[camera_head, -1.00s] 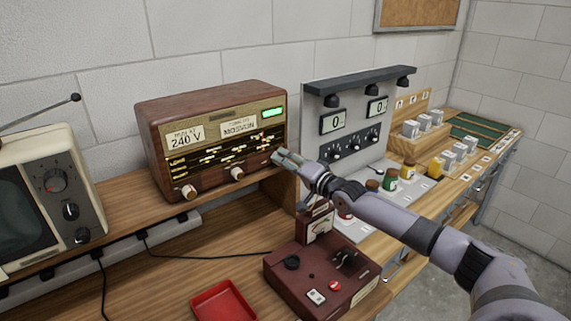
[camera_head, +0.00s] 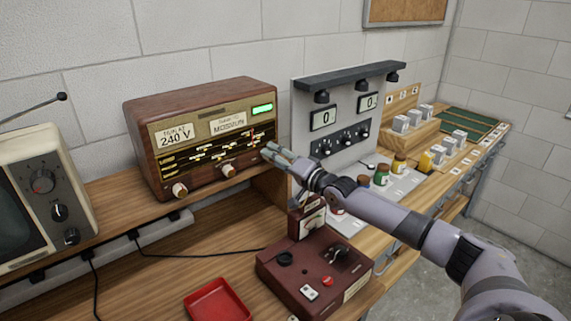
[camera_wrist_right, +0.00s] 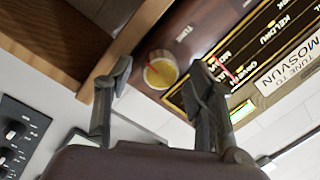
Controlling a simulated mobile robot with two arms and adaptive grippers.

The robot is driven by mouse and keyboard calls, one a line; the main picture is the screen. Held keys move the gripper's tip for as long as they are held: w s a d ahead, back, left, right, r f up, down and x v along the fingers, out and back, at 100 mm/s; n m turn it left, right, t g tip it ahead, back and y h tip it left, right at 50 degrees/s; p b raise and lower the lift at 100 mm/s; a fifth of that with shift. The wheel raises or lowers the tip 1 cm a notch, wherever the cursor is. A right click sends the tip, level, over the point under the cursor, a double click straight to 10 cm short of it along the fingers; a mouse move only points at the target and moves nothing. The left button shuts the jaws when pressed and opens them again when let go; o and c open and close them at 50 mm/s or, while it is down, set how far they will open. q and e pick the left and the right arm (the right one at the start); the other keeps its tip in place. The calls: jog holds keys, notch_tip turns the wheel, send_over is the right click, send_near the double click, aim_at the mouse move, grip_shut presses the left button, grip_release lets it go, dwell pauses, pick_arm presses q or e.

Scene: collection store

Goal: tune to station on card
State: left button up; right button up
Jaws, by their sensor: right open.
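A brown wooden radio (camera_head: 200,95) stands on the shelf. Its card (camera_head: 228,122) reads "TUNE TO MOSVUN"; the card also shows in the right wrist view (camera_wrist_right: 290,65). The lit dial (camera_head: 205,150) carries station names and a red pointer (camera_head: 253,138), also in the wrist view (camera_wrist_right: 229,76). My right gripper (camera_head: 270,151) is open and empty, just right of the radio's front. In the wrist view, the tuning knob (camera_wrist_right: 160,70), marked "TUNE", appears between the open fingertips, not gripped. The knob (camera_head: 228,170) is at the radio's lower right. My left gripper is out of view.
A second radio knob (camera_head: 179,190) and a card "RUN AT 240 V" (camera_head: 174,136) are at left. A television (camera_head: 70,200) stands further left. A maroon device (camera_head: 305,265) and red tray (camera_head: 218,300) lie below. A grey meter panel (camera_head: 340,150) stands behind my right arm.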

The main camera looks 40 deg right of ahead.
jog(key=shift+s+d, duration=0.3)
jog(key=shift+s, duration=1.65)
jog(key=shift+s+d, duration=0.35)
jog(key=shift+s, duration=1.6)
jog(key=shift+s+d, duration=0.3)
jog(key=shift+s, duration=1.65)
